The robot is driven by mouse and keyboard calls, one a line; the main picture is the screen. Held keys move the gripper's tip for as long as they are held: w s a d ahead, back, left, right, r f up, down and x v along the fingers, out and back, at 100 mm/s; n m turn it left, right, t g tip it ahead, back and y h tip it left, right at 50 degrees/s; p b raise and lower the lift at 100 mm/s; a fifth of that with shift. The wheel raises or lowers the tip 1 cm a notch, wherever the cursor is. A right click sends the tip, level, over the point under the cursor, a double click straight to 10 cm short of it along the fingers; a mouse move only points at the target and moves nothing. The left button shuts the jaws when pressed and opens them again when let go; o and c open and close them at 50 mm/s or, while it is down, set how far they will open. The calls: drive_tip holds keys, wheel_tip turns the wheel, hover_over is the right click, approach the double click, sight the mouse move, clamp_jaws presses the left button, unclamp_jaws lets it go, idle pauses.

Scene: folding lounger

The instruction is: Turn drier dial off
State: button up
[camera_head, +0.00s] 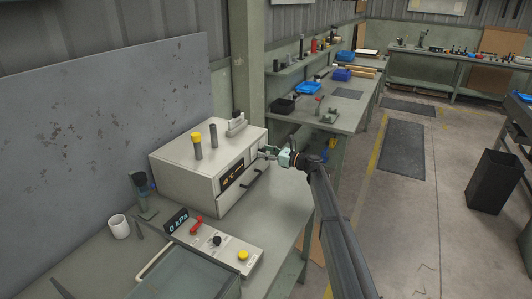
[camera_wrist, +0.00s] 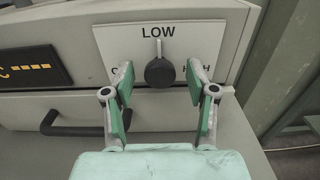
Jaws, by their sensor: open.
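The drier (camera_head: 198,168) is a pale boxy unit on the bench, with a dark display on its front, which also shows in the wrist view (camera_wrist: 30,68). Its black round dial (camera_wrist: 160,72) sits on a white plate (camera_wrist: 112,40) marked LOW above it; labels at both sides are partly covered by my fingers. A light pointer mark stands straight up from the dial toward LOW. My gripper (camera_wrist: 160,98) is open, with one green-padded finger on each side of the dial and visible gaps between. In the head view my gripper (camera_head: 268,153) is at the drier's right front.
A black drawer handle (camera_wrist: 85,122) lies below the display, left of my gripper. A control panel with a red lever (camera_head: 196,225) and a white mug (camera_head: 119,227) stand in front of the drier. A green post (camera_head: 246,65) rises behind it.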

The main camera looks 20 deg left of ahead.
clamp_jaws()
drive_tip(key=shift+f+n+b, duration=0.1)
drive_tip(key=shift+n+b, duration=0.2)
drive_tip(key=shift+b, duration=0.3)
drive_tip(key=shift+n+b, duration=4.7)
drive_tip(key=shift+b, duration=1.6)
